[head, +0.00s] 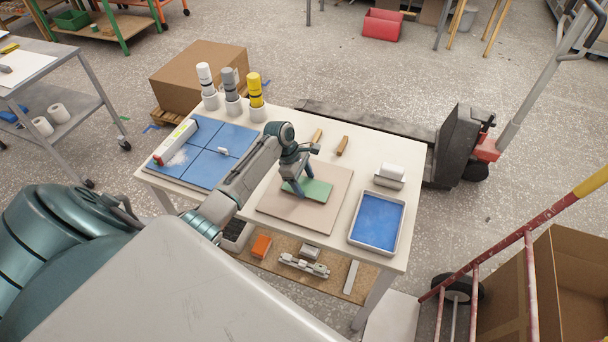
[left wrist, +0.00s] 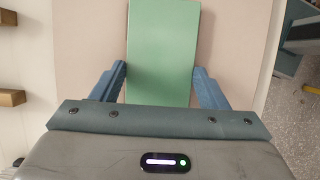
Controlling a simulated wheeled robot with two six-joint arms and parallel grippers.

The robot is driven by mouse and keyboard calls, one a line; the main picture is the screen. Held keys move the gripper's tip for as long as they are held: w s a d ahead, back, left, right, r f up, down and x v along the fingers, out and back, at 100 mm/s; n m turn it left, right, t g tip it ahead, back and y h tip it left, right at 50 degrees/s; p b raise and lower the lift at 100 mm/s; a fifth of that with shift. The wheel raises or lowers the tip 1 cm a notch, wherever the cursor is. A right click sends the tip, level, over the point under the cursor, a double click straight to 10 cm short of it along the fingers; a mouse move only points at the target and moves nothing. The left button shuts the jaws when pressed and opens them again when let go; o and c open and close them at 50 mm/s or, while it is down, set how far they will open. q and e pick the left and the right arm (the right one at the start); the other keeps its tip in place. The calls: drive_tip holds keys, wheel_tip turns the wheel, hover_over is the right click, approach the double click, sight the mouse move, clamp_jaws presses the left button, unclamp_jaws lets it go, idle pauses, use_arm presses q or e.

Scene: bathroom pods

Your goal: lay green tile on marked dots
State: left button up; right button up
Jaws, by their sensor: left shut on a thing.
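The green tile (head: 318,189) is over the beige board (head: 333,212) on the white table. My left gripper (head: 301,188) is shut on it from above. In the left wrist view the green tile (left wrist: 163,45) runs away from me between the two blue fingers of my left gripper (left wrist: 160,92), one at each long edge. I cannot tell whether the tile touches the board or hangs just above it. I see no marked dots; they may be hidden under the tile or too small. My right gripper is out of view.
A tray with a blue inside (head: 403,205) stands right of the board, with a white block (head: 391,173) behind it. Two brown-handled pieces (head: 342,146) lie behind the board. Blue tiles (head: 197,165) cover the table's left part, with three bottles (head: 231,80) at the back.

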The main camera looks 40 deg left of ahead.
sight(304, 186)
use_arm(q)
drive_tip(key=o, duration=1.3)
drive_tip(key=shift+r+p, duration=0.7)
drive_tip(key=shift+r, duration=2.35)
drive_tip(key=shift+s, duration=0.1)
